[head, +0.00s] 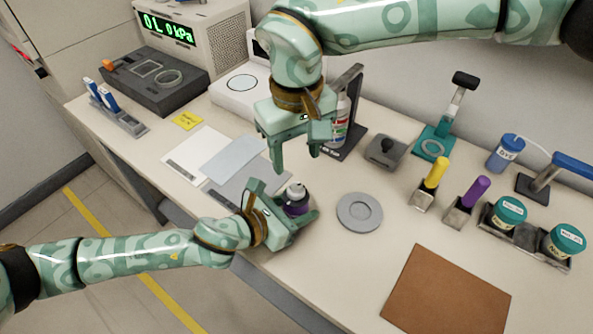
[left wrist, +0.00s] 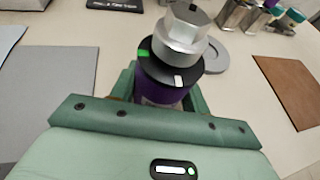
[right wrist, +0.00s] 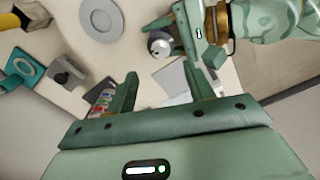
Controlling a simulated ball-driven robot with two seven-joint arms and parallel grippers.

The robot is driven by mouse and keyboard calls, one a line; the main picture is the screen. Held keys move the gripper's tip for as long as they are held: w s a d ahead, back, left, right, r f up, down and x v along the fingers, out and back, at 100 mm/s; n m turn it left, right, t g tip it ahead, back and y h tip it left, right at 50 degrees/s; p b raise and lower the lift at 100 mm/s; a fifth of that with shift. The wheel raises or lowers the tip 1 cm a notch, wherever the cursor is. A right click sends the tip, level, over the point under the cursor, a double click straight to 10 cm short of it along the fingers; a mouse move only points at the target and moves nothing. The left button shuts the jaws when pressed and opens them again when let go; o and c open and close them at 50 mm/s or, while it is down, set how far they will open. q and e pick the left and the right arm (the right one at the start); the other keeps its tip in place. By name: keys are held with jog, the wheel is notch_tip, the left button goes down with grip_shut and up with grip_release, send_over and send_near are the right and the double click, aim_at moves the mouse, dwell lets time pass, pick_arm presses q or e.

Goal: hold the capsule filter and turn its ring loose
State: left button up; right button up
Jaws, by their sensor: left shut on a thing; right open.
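The capsule filter (head: 296,204) has a purple body and a silver top, and stands upright near the table's front edge. My left gripper (head: 288,212) is shut on its purple body. In the left wrist view the body (left wrist: 158,93) sits between the fingers, below a black ring (left wrist: 152,66) with a green mark and a white mark. A silver hex-shaped cap (left wrist: 183,27) rises above the ring. My right gripper (head: 296,163) is open and empty, above and behind the filter. In the right wrist view the filter (right wrist: 159,44) lies beyond the open fingertips.
A grey round dish (head: 360,212) is right of the filter, with a brown mat (head: 447,296) farther right. Flat grey sheets (head: 232,158) lie to the left. A spray-type bottle (head: 341,122) on a dark stand is behind my right gripper. Yellow (head: 437,172) and purple-handled tools stand at right.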

jog(key=shift+r, duration=1.75)
pick_arm(q)
jog(key=o, duration=1.6)
jog(key=shift+c, duration=0.2)
jog(key=shift+a, duration=0.1)
jog(key=v, duration=1.2)
jog(key=shift+s+a+f, duration=0.1)
pick_arm(e)
jog(key=shift+s+a+f, duration=0.1)
